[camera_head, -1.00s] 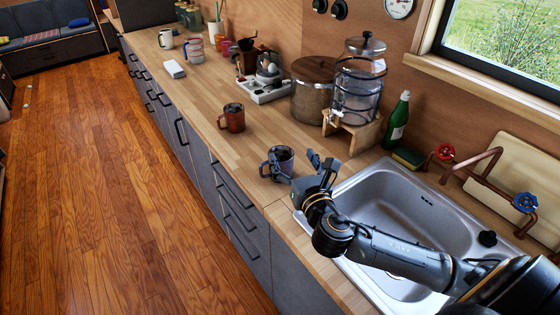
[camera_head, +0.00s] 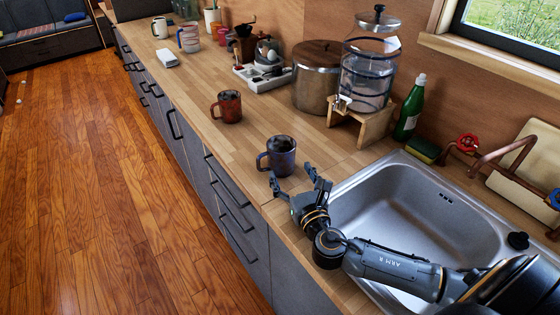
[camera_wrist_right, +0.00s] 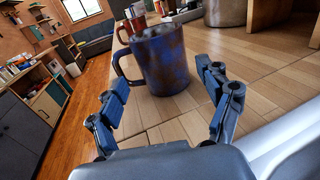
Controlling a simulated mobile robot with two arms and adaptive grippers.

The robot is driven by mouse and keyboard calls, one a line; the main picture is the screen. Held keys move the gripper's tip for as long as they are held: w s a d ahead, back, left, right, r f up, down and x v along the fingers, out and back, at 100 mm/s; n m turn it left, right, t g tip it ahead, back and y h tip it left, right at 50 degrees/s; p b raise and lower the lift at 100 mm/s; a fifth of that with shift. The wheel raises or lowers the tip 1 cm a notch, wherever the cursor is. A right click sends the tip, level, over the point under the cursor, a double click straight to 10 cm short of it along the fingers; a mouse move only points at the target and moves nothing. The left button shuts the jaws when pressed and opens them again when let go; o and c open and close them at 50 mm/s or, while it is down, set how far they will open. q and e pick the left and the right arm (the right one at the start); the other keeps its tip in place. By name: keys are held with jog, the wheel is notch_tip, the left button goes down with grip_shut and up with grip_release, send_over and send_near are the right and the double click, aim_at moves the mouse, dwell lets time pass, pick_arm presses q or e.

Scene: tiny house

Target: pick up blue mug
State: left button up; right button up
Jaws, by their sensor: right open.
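The blue mug (camera_head: 279,157) stands upright on the wooden counter (camera_head: 230,145), left of the sink. Its handle points to the left in the head view. My right gripper (camera_head: 294,182) is open and empty just in front of the mug, with its two fingers apart and pointing at it. In the right wrist view, the blue mug (camera_wrist_right: 161,60) stands just beyond the open fingertips, roughly centred between them, with brownish patches on its side. No finger appears to touch it. My left gripper is not in view.
A red mug (camera_head: 227,106) stands farther back on the counter. A steel pot (camera_head: 316,80) and a glass dispenser (camera_head: 367,75) on a wooden stand are behind. The sink (camera_head: 420,205) lies to the right. A green bottle (camera_head: 409,108) stands by the wall.

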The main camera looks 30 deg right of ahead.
aim_at(286, 162)
jog(key=shift+w+d, duration=0.1)
jog(key=shift+w, duration=0.4)
jog(key=shift+w+f, duration=0.15)
jog(key=shift+w, duration=0.15)
jog(key=w, duration=0.4)
jog(key=w+d+p, duration=0.1)
jog(key=w, duration=0.1)
jog(key=c, duration=1.1)
